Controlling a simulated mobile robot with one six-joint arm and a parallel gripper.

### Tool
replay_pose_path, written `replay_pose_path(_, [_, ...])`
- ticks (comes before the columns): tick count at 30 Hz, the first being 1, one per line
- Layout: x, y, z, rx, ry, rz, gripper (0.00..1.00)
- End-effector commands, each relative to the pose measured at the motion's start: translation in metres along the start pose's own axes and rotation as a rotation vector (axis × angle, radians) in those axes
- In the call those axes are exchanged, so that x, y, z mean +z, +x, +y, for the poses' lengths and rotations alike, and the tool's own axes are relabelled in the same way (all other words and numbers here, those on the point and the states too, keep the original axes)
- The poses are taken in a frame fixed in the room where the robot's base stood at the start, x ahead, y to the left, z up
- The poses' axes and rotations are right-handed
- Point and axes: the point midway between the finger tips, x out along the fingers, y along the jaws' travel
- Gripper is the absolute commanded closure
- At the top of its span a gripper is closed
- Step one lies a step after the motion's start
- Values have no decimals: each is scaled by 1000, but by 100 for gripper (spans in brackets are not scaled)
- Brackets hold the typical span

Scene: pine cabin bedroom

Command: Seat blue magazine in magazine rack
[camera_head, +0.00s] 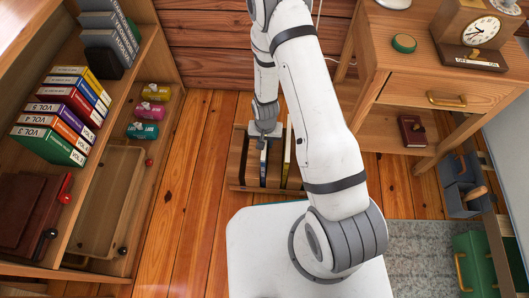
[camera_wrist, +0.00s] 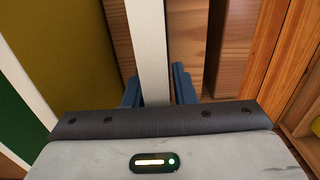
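The magazine rack (camera_head: 240,165) is a wooden rack on the floor, below my gripper. My gripper (camera_head: 264,138) points down over its left part. In the wrist view, the blue fingers (camera_wrist: 158,92) stand close against both sides of a thin upright magazine (camera_wrist: 148,40) and look shut on it. It shows a pale edge; I take it as the blue magazine, but its cover is turned from view. In the head view, this magazine (camera_head: 263,165) stands upright within the rack's outline; whether its bottom touches the rack is hidden. A yellow magazine (camera_head: 287,158) stands to its right.
The wrist view shows yellow (camera_wrist: 60,50) and green (camera_wrist: 18,125) surfaces at left. A bookshelf (camera_head: 150,60) stands left, a nightstand (camera_head: 385,75) right of the rack. Floor (camera_head: 190,190) left of the rack is clear. A grey rug (camera_head: 420,245) lies at lower right.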

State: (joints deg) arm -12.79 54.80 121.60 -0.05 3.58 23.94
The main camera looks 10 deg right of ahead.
Motion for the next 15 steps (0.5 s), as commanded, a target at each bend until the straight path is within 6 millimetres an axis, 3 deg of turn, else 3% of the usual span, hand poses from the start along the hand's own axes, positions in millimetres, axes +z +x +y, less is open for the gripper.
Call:
replay_pose_path(8, [0,0,0,0,-1,0,99])
replay_pose_path(15, [0,0,0,0,-1,0,100])
